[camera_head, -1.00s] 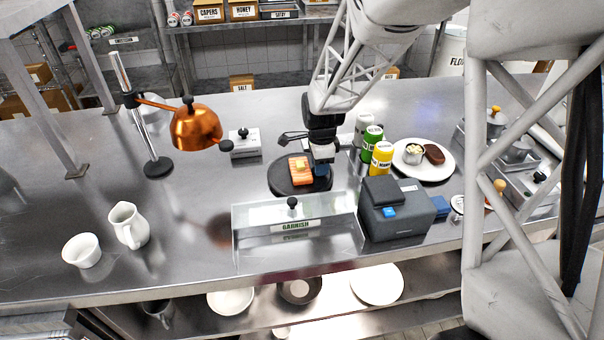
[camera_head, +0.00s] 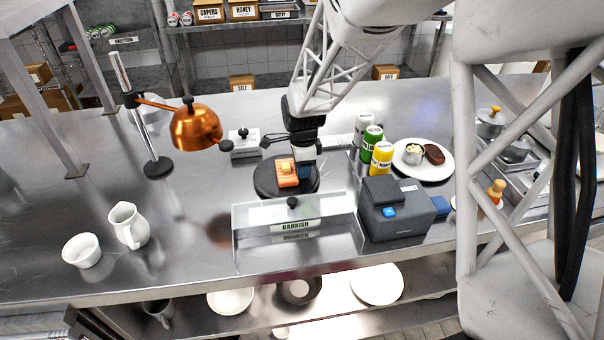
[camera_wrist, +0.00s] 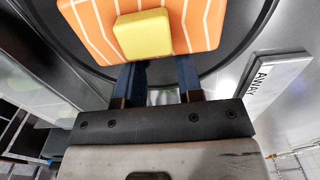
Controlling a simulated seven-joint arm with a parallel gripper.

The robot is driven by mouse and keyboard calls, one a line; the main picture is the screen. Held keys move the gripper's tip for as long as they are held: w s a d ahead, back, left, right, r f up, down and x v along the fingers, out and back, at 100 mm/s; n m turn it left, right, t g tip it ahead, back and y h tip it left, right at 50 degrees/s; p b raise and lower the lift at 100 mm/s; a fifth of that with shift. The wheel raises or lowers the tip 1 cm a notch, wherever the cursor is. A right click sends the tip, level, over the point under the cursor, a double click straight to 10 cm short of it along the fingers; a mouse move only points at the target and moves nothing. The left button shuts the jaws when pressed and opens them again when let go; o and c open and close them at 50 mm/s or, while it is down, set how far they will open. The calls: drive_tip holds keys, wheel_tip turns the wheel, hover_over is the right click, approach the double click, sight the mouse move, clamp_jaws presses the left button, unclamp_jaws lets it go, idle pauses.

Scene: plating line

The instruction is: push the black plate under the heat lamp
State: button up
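The black plate (camera_head: 265,186) lies flat on the steel counter behind the garnish box. It carries an orange striped salmon slab (camera_head: 287,174) with a yellow butter pat on top; its dark rim also shows in the wrist view (camera_wrist: 258,35). My gripper (camera_head: 307,171) is low at the plate's right side, beside the salmon. In the wrist view my two blue fingers (camera_wrist: 160,75) stand apart with a narrow gap; their tips are at the salmon's edge, and contact is unclear. The copper heat lamp (camera_head: 196,127) hangs left of the plate on a stand.
The clear garnish box (camera_head: 295,228) stands in front of the plate. A small metal box (camera_head: 244,144) stands behind left. Seasoning cans (camera_head: 381,158), a printer (camera_head: 396,210) and a white plate (camera_head: 438,171) are right. The counter below the lamp is clear; a pitcher (camera_head: 129,226) stands front left.

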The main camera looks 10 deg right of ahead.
drive_tip(key=shift+a, duration=7.8)
drive_tip(key=shift+w+a+r, duration=0.1)
drive_tip(key=shift+a+r, duration=0.1)
drive_tip(key=shift+a, duration=0.8)
drive_tip(key=shift+d, duration=0.25)
drive_tip(key=shift+d+f, duration=0.15)
drive_tip(key=shift+d, duration=1)
drive_tip(key=shift+d, duration=0.1)
